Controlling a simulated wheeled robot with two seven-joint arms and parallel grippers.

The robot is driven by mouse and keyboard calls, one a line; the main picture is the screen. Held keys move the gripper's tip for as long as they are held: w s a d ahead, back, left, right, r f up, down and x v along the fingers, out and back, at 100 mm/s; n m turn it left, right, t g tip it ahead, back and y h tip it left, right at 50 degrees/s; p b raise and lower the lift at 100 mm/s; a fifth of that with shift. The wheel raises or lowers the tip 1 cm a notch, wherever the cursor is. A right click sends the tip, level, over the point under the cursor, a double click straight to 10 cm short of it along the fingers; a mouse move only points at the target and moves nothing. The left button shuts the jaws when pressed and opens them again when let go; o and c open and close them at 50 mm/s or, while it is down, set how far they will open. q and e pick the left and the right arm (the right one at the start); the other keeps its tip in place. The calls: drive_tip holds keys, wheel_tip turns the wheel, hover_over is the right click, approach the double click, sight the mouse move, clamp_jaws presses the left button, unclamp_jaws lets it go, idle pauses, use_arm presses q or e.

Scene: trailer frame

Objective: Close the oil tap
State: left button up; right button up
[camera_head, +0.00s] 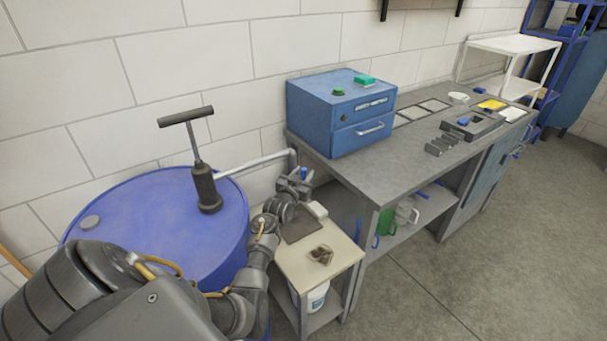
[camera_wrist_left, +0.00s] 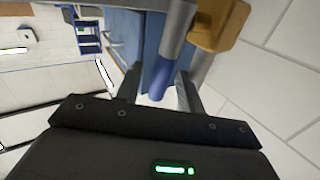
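The blue oil drum (camera_head: 158,215) stands at the left with a dark hand pump (camera_head: 205,188) on its lid. A pale pipe (camera_head: 255,162) runs right from the pump to the tap, where a small blue part (camera_head: 304,173) shows. My left gripper (camera_head: 297,184) is at this pipe end, small and partly hidden. In the left wrist view the tap's brass-coloured body (camera_wrist_left: 222,24) is at the top, and its grey lever with a blue end (camera_wrist_left: 166,72) reaches down between the fingers of my left gripper (camera_wrist_left: 160,88). The fingers are apart; I cannot tell whether either touches the lever.
A small side table (camera_head: 338,245) stands below the tap, with a dark mat and a small brownish object (camera_head: 321,255). A blue drawer box (camera_head: 340,112) sits on the grey workbench (camera_head: 400,165) to the right. The wall is close behind; the floor at right is clear.

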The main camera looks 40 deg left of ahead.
use_arm(q)
drive_tip(key=shift+w, duration=0.2)
clamp_jaws()
idle(0.4)
